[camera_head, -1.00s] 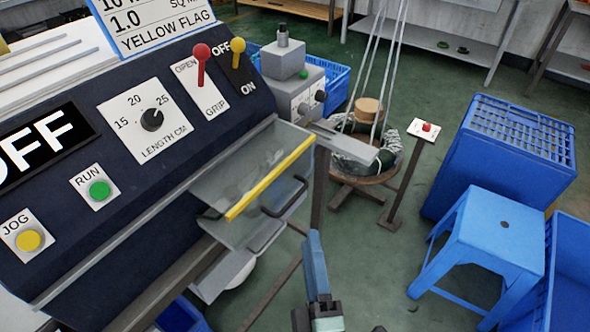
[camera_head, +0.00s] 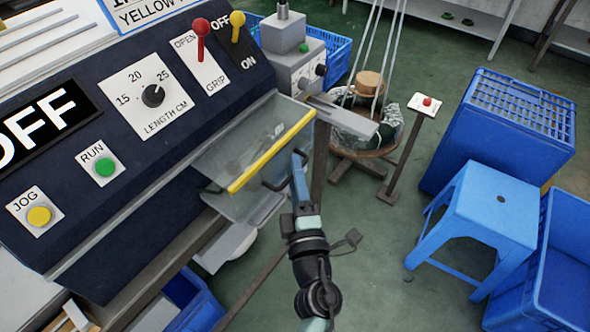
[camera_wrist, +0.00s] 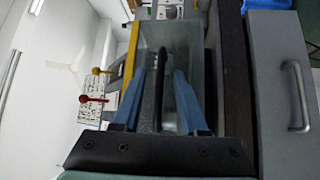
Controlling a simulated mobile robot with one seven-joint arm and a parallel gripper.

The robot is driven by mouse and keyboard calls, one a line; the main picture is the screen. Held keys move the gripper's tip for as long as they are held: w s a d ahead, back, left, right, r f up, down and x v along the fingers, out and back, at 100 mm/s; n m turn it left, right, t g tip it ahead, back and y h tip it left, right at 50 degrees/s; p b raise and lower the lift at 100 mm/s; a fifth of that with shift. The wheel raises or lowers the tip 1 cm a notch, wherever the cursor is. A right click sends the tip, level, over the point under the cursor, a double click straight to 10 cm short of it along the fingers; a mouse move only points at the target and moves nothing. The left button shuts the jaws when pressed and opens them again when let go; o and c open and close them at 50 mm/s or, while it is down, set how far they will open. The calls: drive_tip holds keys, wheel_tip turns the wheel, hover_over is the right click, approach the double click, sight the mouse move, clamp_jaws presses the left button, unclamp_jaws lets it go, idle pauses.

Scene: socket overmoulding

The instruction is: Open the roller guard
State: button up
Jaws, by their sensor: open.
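The roller guard (camera_head: 238,158) is a clear panel with a yellow edge bar (camera_head: 272,150), on the right end of the dark machine. It appears closed over the rollers, which show dimly through it. A black bar handle (camera_head: 275,184) sticks out from its front. My gripper (camera_head: 298,164) is at that handle, with its blue fingers pointing toward the guard. In the wrist view the two fingers (camera_wrist: 160,80) are apart, and the black handle (camera_wrist: 163,60) runs between them. I cannot see either finger touching it.
The panel holds a red grip lever (camera_head: 202,40), a yellow lever (camera_head: 237,24), and a green run button (camera_head: 104,167). A post with a red button (camera_head: 426,103) stands behind my arm. A blue stool (camera_head: 485,205) and blue crates (camera_head: 510,125) are at right. Green floor lies between.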

drive_tip(key=shift+w+a, duration=0.1)
drive_tip(key=shift+w, duration=0.2)
clamp_jaws()
idle(1.3)
